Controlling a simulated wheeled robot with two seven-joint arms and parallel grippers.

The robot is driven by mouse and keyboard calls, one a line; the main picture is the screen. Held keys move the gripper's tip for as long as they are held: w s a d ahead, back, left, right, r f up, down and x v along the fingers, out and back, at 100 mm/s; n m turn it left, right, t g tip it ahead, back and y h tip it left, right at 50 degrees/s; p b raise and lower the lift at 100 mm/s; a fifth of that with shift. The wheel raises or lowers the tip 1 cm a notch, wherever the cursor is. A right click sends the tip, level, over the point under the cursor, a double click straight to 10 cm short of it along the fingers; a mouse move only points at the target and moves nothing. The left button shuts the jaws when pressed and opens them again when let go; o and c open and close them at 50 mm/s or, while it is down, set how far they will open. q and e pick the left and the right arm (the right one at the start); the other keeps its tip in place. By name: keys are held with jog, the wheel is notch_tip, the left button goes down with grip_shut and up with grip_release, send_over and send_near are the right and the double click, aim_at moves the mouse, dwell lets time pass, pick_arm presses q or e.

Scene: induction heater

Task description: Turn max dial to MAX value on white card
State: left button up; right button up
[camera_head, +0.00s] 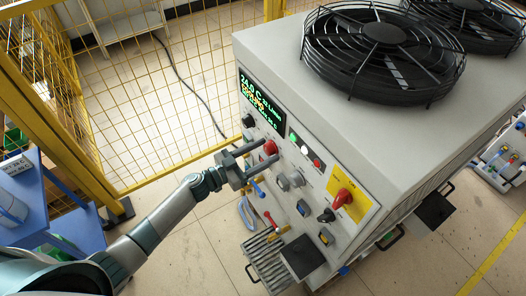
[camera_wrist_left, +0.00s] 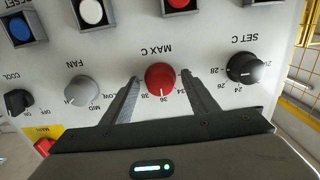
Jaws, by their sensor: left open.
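The red MAX C dial (camera_wrist_left: 160,78) is on the heater's front panel, upside down in the left wrist view. Its white mark points near 36 on the scale. It also shows in the head view (camera_head: 270,147). My left gripper (camera_wrist_left: 160,76) is open, with one finger on each side of the dial; I cannot tell whether they touch it. In the head view my left gripper (camera_head: 264,155) reaches the panel from the left. A white card (camera_head: 17,165) with small print, hard to read, stands on the blue table at left. My right gripper is not in view.
The black SET C knob (camera_wrist_left: 244,68) and grey FAN knob (camera_wrist_left: 82,91) flank the dial. A black display (camera_head: 262,103) is above. A yellow mesh fence (camera_head: 150,95) stands behind, and the blue table (camera_head: 60,195) is at left.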

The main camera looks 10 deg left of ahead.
pick_arm(q)
jog(key=c, duration=1)
jog(key=shift+c, duration=0.2)
jog(key=shift+m, duration=0.4)
jog(key=m+b, duration=0.1)
jog(key=m, duration=0.2)
jog(key=m+b, duration=0.1)
jog(key=m, duration=0.3)
jog(key=shift+m+b, duration=0.4)
jog(key=m+b, duration=0.2)
jog(key=m, duration=0.3)
jog(key=shift+a, duration=0.1)
jog(key=shift+m+b, duration=1)
jog(key=shift+m, duration=1.2)
jog(key=shift+r, duration=0.1)
